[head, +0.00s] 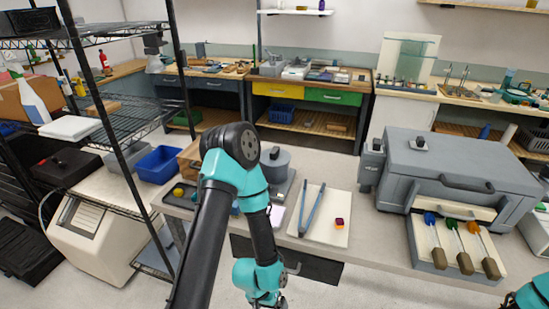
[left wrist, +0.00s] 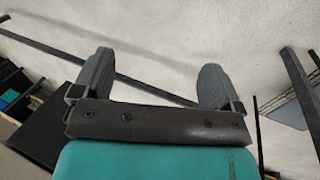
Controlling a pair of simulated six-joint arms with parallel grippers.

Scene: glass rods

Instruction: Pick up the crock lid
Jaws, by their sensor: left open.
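A grey round crock (head: 283,182) stands on the bench in the head view, just right of my left arm's elbow. Its flat grey lid (head: 265,159) sits on top with a small dark knob (head: 274,153); my arm partly covers its left side. My left gripper (left wrist: 155,80) is open and empty in the left wrist view, its two grey fingers wide apart. In the head view my left forearm hangs down in front of the bench, with the wrist low at the bottom edge, well away from the lid. The lid is not visible in the left wrist view. My right gripper is not in view.
Right of the crock, large blue-grey tongs (head: 312,208) and a small dark red-orange cube (head: 339,223) lie on a pale board. A grey furnace-like box (head: 450,160) stands further right, with handled tools (head: 436,245) before it. A wire shelf (head: 125,120) stands left.

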